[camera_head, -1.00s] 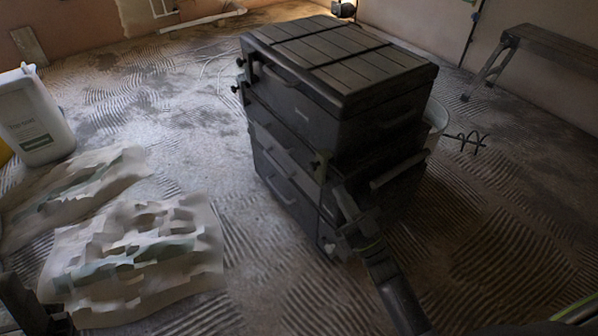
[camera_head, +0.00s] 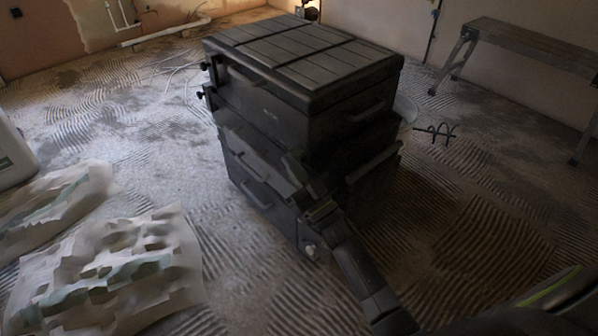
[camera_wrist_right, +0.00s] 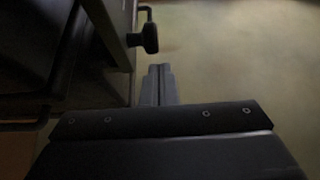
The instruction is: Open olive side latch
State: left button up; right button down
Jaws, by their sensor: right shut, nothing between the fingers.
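The dark stacked toolbox (camera_head: 292,50) stands on the floor in the middle of the head view, lid closed. My right gripper (camera_head: 293,163) is at its near corner, at the seam between the upper and lower boxes. In the right wrist view its fingers (camera_wrist_right: 158,72) are together with nothing between them. A dark knob-ended latch (camera_wrist_right: 150,38) sticks out from the box side just ahead of the fingertips and slightly left, with a small gap showing. Its olive colour cannot be made out in this dim light. In the head view my gripper hides that spot. My left gripper is not in view.
Two dark knobs (camera_head: 201,95) sit on the toolbox's left edge. Crumpled sacks (camera_head: 110,275) lie at lower left, beside a white container (camera_head: 12,150). A bucket (camera_head: 405,108) stands behind the toolbox. A bench (camera_head: 530,42) is at right.

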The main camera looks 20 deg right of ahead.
jog(key=shift+w+f, duration=0.1)
jog(key=shift+f, duration=0.55)
